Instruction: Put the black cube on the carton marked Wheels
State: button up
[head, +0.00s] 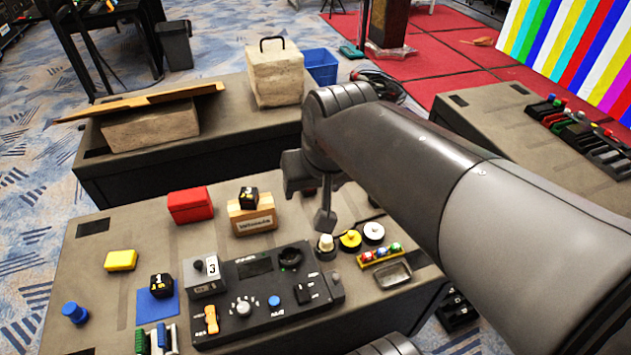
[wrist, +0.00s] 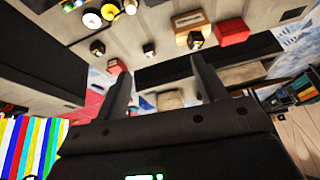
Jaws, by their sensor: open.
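A small black cube (head: 248,198) with pale marks sits on top of the light-brown carton (head: 240,229), whose white label seems to read Wheels. The wrist view shows the cube (wrist: 196,40) and carton (wrist: 188,20) again. A second black cube (head: 161,284), marked 1, lies on a blue mat (head: 148,308) at the front left. My gripper (wrist: 162,85) is open, its two fingers well apart with nothing between them. In the head view my gripper (head: 325,221) hangs to the right of the carton, above the bench's back part, partly hidden by my arm.
A red box (head: 190,205) stands left of the carton, and a yellow block (head: 121,260) lies farther left. A control panel (head: 262,325) with knobs and a grey block marked 3 (head: 203,276) stand in front. Round pots and a metal tray (head: 391,275) lie right.

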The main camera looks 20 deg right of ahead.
jog(key=shift+n+t, duration=0.3)
jog(key=shift+n, duration=0.1)
jog(key=s, duration=0.3)
jog(key=s+d, duration=0.1)
jog(key=s, duration=0.1)
jog(key=shift+f, duration=0.35)
jog(key=shift+o, duration=0.2)
